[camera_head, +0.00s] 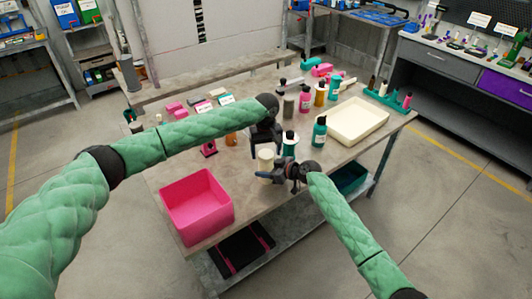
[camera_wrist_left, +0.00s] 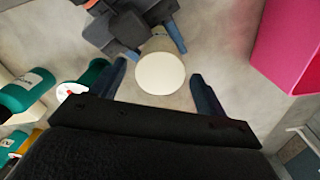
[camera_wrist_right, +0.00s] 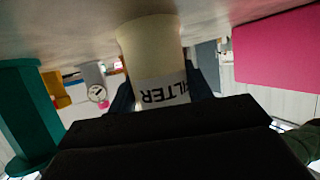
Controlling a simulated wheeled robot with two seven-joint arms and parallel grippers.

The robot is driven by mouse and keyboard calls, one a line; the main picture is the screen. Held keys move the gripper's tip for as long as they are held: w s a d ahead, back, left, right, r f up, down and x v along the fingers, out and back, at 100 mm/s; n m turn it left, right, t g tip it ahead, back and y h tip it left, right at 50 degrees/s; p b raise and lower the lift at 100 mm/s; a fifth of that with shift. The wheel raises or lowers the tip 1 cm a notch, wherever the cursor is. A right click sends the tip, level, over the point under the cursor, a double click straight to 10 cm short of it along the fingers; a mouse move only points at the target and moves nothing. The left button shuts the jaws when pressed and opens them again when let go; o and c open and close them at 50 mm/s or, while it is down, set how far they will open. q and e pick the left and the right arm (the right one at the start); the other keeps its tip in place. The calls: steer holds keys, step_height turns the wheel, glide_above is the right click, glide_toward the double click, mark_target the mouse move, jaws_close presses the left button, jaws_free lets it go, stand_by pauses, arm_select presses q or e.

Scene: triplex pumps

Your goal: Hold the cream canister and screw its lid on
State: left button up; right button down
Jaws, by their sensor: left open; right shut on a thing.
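The cream canister (camera_head: 265,163) stands upright near the table's front edge. My right gripper (camera_head: 279,172) is shut on its side; in the right wrist view the canister (camera_wrist_right: 150,45) shows a white label with dark letters, upside down, between the fingers. From above, in the left wrist view, a smooth round cream top (camera_wrist_left: 160,74), seemingly the lid, covers the canister. Whether it is threaded on cannot be told. My left gripper (camera_wrist_left: 162,85) is open above, with one finger on each side of this round top and gaps between. In the head view the left gripper (camera_head: 264,148) partly hides the canister.
A pink bin (camera_head: 197,207) stands left of the canister. Teal bottles (camera_head: 320,132) stand to the right and behind, one close to the left gripper. A cream tray (camera_head: 358,121) lies at the right. Several bottles and small boxes fill the table's back. Bare table lies between bin and canister.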

arm_select(q)
steer(key=shift+r, duration=1.85)
steer(key=shift+o, duration=0.4)
steer(key=o, duration=0.5)
step_height(320, 180, up, 12)
steer(key=shift+f, duration=0.1)
arm_select(e)
steer(key=c, duration=0.5)
jaws_free()
